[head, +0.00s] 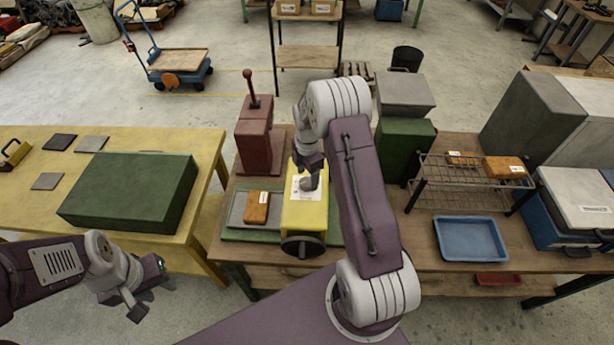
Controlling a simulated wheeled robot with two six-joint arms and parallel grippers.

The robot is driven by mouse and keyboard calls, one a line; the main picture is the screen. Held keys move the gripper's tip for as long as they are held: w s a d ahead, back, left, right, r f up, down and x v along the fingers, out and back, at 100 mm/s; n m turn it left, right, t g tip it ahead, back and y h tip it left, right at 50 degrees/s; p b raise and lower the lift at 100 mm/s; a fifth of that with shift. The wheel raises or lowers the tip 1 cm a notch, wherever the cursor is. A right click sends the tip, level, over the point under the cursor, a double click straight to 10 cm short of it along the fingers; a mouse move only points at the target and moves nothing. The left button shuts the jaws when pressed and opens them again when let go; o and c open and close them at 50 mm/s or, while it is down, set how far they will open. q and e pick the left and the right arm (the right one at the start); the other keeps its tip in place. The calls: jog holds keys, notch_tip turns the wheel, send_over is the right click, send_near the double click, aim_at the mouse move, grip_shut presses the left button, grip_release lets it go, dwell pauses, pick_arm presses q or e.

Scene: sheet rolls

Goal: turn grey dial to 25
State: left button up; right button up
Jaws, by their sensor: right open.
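A yellow machine (304,215) stands on the wooden workbench in the middle of the head view. On its top is a white plate with markings too small to read. The grey dial (309,184) sits on this plate, partly hidden by my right gripper. My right gripper (310,170) points down just over the dial with its jaws open; I cannot tell whether they touch it. The dial's setting cannot be read. My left gripper (152,291) is open and empty, low at the left, in front of the yellow table.
A black handwheel (302,246) is on the machine's front. An orange-brown block (256,207) lies on a tray beside it. A dark red lever press (254,140) stands behind. A wire rack (466,180) and blue tray (470,239) are at the right. A green box (130,192) lies on the yellow table (20,210).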

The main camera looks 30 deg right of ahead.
aim_at(306, 182)
jog(key=f, duration=0.1)
jog(key=w+f, duration=0.1)
jog(key=f, duration=0.1)
jog(key=shift+w, duration=0.3)
jog(key=shift+f, duration=0.2)
jog(key=shift+s+r, duration=0.25)
jog(key=shift+s, duration=0.45)
jog(key=shift+c, duration=1.4)
jog(key=c, duration=0.5)
jog(key=shift+w+f, duration=0.1)
jog(key=shift+w, duration=0.25)
jog(key=c, duration=0.6)
pick_arm(q)
jog(key=shift+w+r, duration=0.4)
pick_arm(e)
jog(key=shift+s, duration=0.1)
